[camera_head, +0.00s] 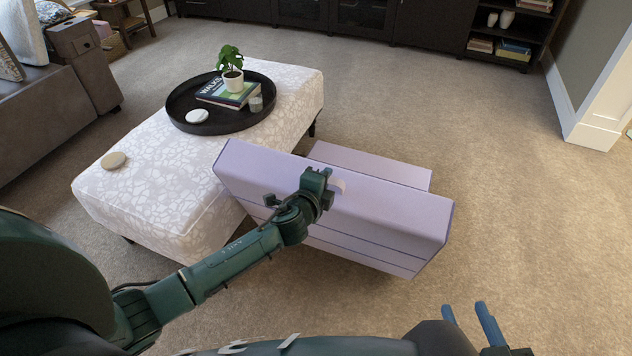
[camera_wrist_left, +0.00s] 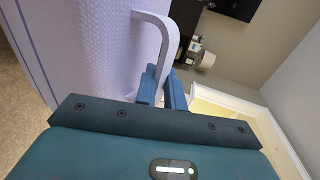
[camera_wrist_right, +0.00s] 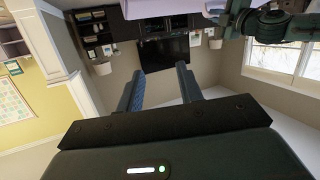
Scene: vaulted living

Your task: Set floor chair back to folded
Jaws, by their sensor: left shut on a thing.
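The floor chair (camera_head: 390,215) is a lavender padded piece on the carpet beside the patterned ottoman. Its back stands raised and tilted, with a flat lavender section (camera_head: 375,165) showing low behind it. A pale loop handle (camera_head: 338,186) sits on the back; it also shows in the left wrist view (camera_wrist_left: 158,30). My left gripper (camera_head: 328,180) is shut on this handle, and its blue fingers show around the loop's end in the left wrist view (camera_wrist_left: 168,88). My right gripper (camera_head: 468,314) is open and empty near the bottom edge, apart from the chair. The chair's lower parts are partly hidden.
The ottoman (camera_head: 150,190) stands close against the chair's left side, carrying a round black tray (camera_head: 180,110) with a plant (camera_head: 231,65) and books. A sofa (camera_head: 50,125) is at the far left. Dark cabinets (camera_head: 370,25) line the back. Carpet is clear at right.

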